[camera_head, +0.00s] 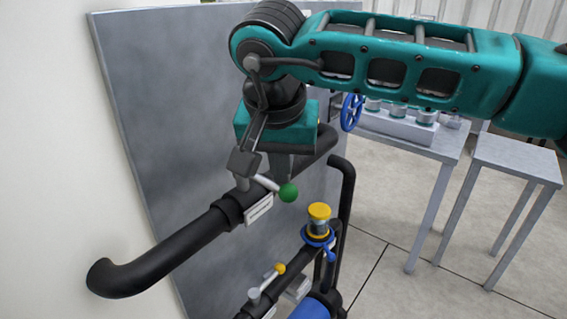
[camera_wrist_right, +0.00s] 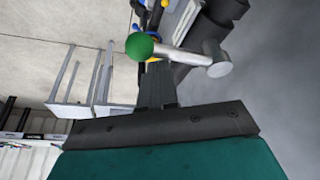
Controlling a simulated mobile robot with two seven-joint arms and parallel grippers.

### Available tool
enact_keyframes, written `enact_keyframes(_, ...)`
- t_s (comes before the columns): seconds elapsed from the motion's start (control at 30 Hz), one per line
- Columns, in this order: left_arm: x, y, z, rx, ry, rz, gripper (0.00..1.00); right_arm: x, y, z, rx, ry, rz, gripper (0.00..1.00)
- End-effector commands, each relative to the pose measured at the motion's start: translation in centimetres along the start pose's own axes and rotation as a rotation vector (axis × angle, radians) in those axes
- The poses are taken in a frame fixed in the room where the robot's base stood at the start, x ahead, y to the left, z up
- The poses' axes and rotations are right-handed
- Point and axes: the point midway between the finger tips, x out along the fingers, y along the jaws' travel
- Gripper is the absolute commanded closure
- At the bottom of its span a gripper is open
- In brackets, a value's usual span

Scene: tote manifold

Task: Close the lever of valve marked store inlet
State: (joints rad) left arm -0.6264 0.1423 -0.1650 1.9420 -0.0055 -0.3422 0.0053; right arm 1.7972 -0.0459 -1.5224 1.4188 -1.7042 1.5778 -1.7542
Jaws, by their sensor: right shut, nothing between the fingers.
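A lever with a green ball knob (camera_head: 288,193) sits on the upper black pipe (camera_head: 185,245), beside a white label (camera_head: 259,209) too small to read. The green knob (camera_wrist_right: 140,45) and the lever's grey hub (camera_wrist_right: 219,66) also show in the wrist view. My right gripper (camera_head: 287,172) is shut and empty, with its fingertips (camera_wrist_right: 156,66) close to the lever arm; I cannot tell whether they touch. A second lever with a yellow knob (camera_head: 279,269) is on the lower pipe. I cannot tell which valve is marked store inlet. My left gripper is out of view.
A grey panel (camera_head: 170,120) stands behind the pipes. A yellow-topped fitting with a blue ring (camera_head: 318,230) stands to the lower right. A blue handwheel (camera_head: 351,111) and grey tables (camera_head: 515,160) are farther back. Open floor (camera_head: 420,290) lies at right.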

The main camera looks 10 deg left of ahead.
Motion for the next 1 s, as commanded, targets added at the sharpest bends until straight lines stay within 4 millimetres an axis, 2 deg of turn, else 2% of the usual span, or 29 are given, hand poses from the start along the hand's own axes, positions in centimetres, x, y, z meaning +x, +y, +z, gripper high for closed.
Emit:
enact_keyframes(0.6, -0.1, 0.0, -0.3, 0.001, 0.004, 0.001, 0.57, -0.4, -0.3, 0.6, -0.013, -0.011, -0.003, 1.00)
enact_keyframes(0.73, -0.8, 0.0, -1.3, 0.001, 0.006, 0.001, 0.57, -2.1, -0.6, 0.6, -0.015, -0.008, -0.006, 1.00)
enact_keyframes(1.0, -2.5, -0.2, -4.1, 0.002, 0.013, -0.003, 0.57, -7.7, -1.1, 0.7, -0.004, -0.003, -0.002, 1.00)
